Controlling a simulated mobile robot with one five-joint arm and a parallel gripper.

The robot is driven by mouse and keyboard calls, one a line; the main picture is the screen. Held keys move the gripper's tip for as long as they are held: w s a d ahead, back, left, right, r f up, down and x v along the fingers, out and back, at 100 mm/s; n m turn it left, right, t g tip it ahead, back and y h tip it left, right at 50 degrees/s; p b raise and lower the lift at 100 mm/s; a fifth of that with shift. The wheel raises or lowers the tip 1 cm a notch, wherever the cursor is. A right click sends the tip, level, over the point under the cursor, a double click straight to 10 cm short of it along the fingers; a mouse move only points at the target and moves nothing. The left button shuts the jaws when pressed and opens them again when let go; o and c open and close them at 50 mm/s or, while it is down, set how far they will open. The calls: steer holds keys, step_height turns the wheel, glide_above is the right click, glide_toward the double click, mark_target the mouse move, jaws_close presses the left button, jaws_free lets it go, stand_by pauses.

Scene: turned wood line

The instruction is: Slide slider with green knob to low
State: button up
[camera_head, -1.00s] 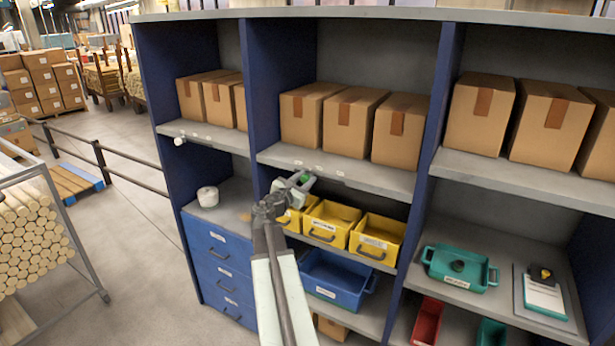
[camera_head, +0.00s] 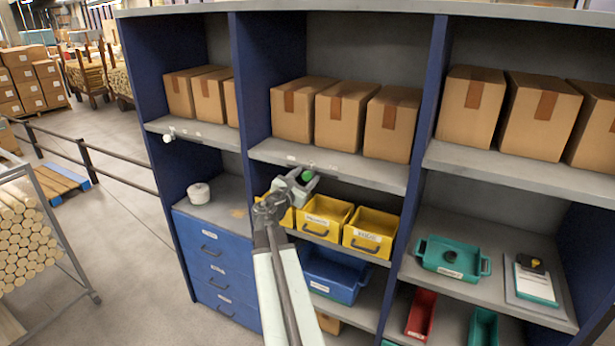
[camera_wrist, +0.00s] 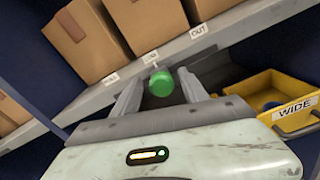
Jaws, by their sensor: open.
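The green knob (camera_wrist: 161,84) shows in the wrist view between the two fingers of my gripper (camera_wrist: 158,88), near their tips. My gripper is open, with a gap visible on each side of the knob. In the head view the green knob (camera_head: 307,175) shows at my gripper (camera_head: 300,181), just below the front edge of the middle shelf. A small label (camera_wrist: 150,57) sits on the shelf edge above the knob; its text is hard to read. The slider's track is mostly hidden behind my gripper.
Cardboard boxes (camera_head: 342,117) stand on the shelf (camera_head: 330,160) above. Yellow bins (camera_head: 325,218), one marked WIDE (camera_wrist: 290,100), stand close to the right of my gripper. A white knob (camera_head: 168,138) sticks out at the left shelf edge. Blue drawers (camera_head: 212,262) are below left.

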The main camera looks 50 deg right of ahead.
steer(key=s+a, duration=0.1)
steer(key=a, duration=0.6)
steer(key=shift+s, duration=0.1)
